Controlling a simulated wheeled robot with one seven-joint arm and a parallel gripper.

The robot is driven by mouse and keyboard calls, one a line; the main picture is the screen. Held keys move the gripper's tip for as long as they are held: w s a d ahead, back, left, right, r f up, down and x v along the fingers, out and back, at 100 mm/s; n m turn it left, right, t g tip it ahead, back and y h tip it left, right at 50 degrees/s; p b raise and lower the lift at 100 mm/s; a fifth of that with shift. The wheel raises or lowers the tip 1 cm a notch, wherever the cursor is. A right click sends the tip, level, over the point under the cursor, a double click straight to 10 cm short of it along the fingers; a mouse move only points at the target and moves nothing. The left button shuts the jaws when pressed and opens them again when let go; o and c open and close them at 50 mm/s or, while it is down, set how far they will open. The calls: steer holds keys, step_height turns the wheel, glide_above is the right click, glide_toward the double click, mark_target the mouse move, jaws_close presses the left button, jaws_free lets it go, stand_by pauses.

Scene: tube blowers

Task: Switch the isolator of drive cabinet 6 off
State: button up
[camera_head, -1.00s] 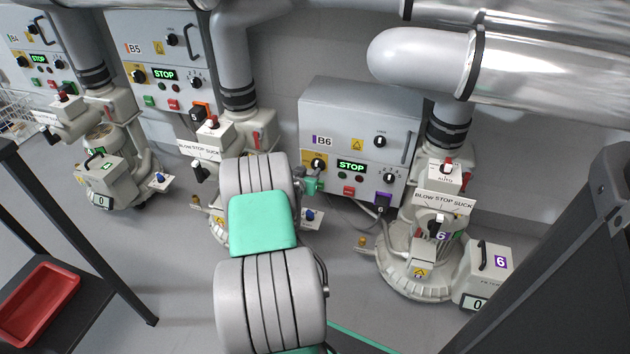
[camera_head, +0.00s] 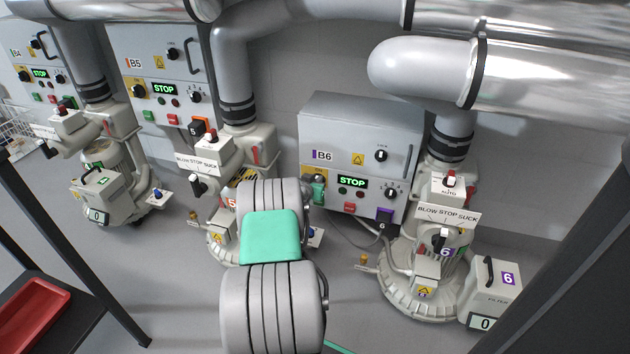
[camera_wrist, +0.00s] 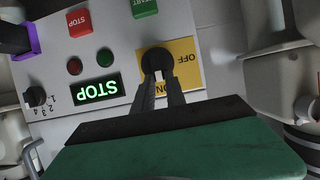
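Drive cabinet 6 is the grey box marked B6 (camera_head: 340,125) in the head view, with a green-lit STOP display (camera_head: 352,181). Its isolator is a black rotary knob (camera_wrist: 157,60) on a yellow plate (camera_wrist: 184,72) in the wrist view, which sees the panel upside down. The plate reads OFF and ON, and the knob's light mark lies on the ON side. My gripper (camera_wrist: 161,82) is at the knob, its two dark fingers apart with the light mark between them. Whether they touch the knob cannot be told. In the head view my gripper and arm mostly hide the isolator.
On the same panel are a red STOP button (camera_wrist: 79,22), a green START button (camera_wrist: 145,8) and a small selector (camera_wrist: 36,96). Blower 6 (camera_head: 425,285) stands right of the cabinet. Cabinet B5 (camera_head: 160,75) is left. A red tray (camera_head: 35,315) is lower left.

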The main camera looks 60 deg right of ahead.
jaws_close()
steer(key=shift+w, duration=0.1)
stand_by(0.3)
steer(key=shift+w+a+f+n+g+h, duration=0.1)
steer(key=shift+w+f+n+g+h, duration=0.25)
steer(key=shift+n+g, duration=0.65)
steer(key=shift+w+a+f+n+g+h, duration=0.15)
steer(key=shift+w+n+g, duration=0.4)
steer(key=shift+n, duration=0.85)
steer(key=shift+w+f+n+g+h, duration=0.2)
steer(key=shift+w+n+g+h, duration=0.15)
steer(key=shift+n+g, duration=0.65)
steer(key=shift+n+t, duration=0.25)
steer(key=shift+n, duration=0.05)
